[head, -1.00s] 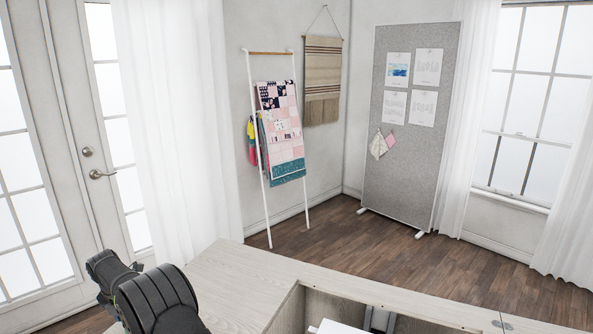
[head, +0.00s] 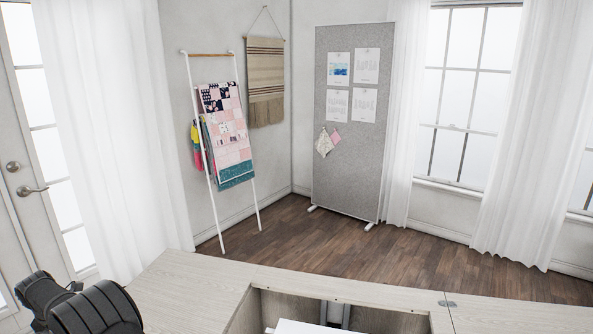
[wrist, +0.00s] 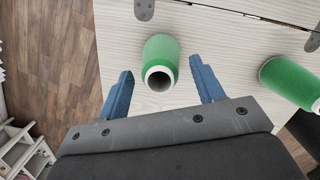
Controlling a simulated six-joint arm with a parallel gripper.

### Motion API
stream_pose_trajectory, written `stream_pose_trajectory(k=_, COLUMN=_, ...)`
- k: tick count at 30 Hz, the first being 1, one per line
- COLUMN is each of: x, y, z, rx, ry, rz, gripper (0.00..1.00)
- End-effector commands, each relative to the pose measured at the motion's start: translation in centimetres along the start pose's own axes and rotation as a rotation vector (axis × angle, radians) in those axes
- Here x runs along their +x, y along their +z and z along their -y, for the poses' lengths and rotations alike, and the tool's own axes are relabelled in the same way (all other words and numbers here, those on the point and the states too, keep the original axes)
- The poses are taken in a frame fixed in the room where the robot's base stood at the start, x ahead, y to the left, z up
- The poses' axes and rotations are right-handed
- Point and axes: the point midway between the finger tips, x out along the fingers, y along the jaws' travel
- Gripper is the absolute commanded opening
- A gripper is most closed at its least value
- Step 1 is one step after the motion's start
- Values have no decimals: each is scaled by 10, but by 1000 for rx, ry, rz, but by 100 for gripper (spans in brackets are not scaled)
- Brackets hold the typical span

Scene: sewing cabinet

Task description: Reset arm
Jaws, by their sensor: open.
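My gripper (wrist: 166,88) shows in the wrist view with its two blue fingers spread apart. A green thread spool (wrist: 161,55) with a pale hollow core stands on the light wood surface (wrist: 115,45) and appears between and just beyond the fingertips. Neither finger visibly touches it. In the head view, black links of my arm (head: 95,312) show at the lower left; my gripper is out of that view.
A second green spool (wrist: 290,82) lies at the right of the wrist view. Metal hinges (wrist: 145,9) sit on the wood. In the head view, the cabinet top (head: 185,285) surrounds an open recess (head: 285,308). A quilt ladder (head: 203,150) and a grey pinboard (head: 352,170) stand behind.

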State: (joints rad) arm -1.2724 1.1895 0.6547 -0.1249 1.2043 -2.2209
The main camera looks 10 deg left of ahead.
Motion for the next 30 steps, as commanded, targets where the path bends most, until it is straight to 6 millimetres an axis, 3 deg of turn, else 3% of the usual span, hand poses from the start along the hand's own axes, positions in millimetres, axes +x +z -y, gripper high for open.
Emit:
stream_pose_trajectory(k=3, x=-30, y=1, z=-1, rx=0, ry=4, rz=3, gripper=61)
stream_pose_trajectory(k=17, x=-122, y=0, z=-1, rx=-1, ry=4, rz=2, gripper=61)
stream_pose_trajectory(k=30, x=-28, y=0, z=0, rx=0, ry=-1, rz=-1, gripper=61)
